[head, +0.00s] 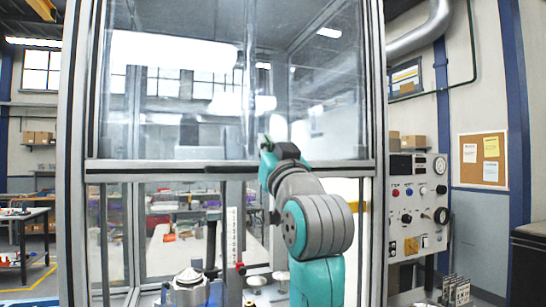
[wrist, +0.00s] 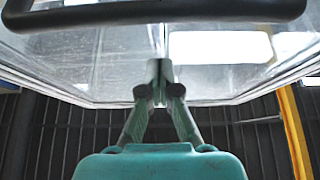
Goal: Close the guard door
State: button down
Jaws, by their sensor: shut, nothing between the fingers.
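The guard door (head: 190,75) is a clear, metal-framed panel in the upper part of a tall enclosure. Its lower rail (head: 140,167) crosses at mid-height, and the enclosure front below the rail looks open. A dark bar handle (head: 232,170) runs along this rail, its right part hidden by my arm. In the wrist view the handle (wrist: 155,13) crosses the top edge. My gripper (head: 268,142) is in front of the door, at the rail near the handle. In the wrist view its fingertips (wrist: 160,70) are together and empty, apart from the handle.
A machined housing (head: 190,287) stands inside the enclosure at the lower left, near an upright scale (head: 232,235). A control panel (head: 417,200) with buttons and gauges is to the right. A metal post (head: 375,120) edges the enclosure on the right.

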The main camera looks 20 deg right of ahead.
jog(key=shift+w+f, duration=0.3)
jog(key=shift+f, duration=0.65)
jog(key=shift+w+f, duration=0.25)
jog(key=shift+f, duration=0.7)
